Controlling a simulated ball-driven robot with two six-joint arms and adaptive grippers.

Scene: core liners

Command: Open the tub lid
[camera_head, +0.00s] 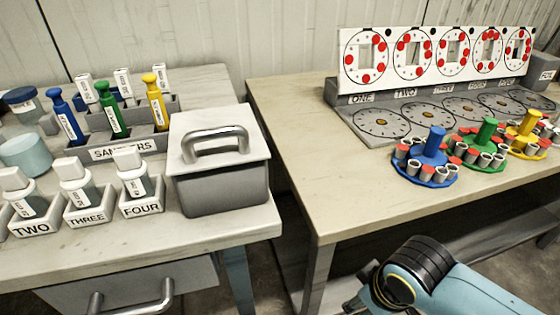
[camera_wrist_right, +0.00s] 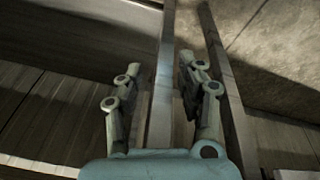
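The grey tub (camera_head: 222,189) stands at the right front corner of the left table. Its pale lid (camera_head: 244,153) sits on top of it, closed, with a metal bar handle (camera_head: 216,142) standing up from it. My right arm comes in from the lower right of the head view, its gripper (camera_head: 362,300) low in front of the right table and away from the tub. In the right wrist view my right gripper (camera_wrist_right: 160,75) has its two fingers apart with nothing seen held between them. My left gripper is not in view.
On the left table are a sanders rack (camera_head: 122,152) with blue, green and yellow tools, and labelled holders (camera_head: 90,213) with bottles. A gap separates it from the right table (camera_head: 300,160), which carries round coloured carriers (camera_head: 426,172) and a dial panel (camera_head: 435,55).

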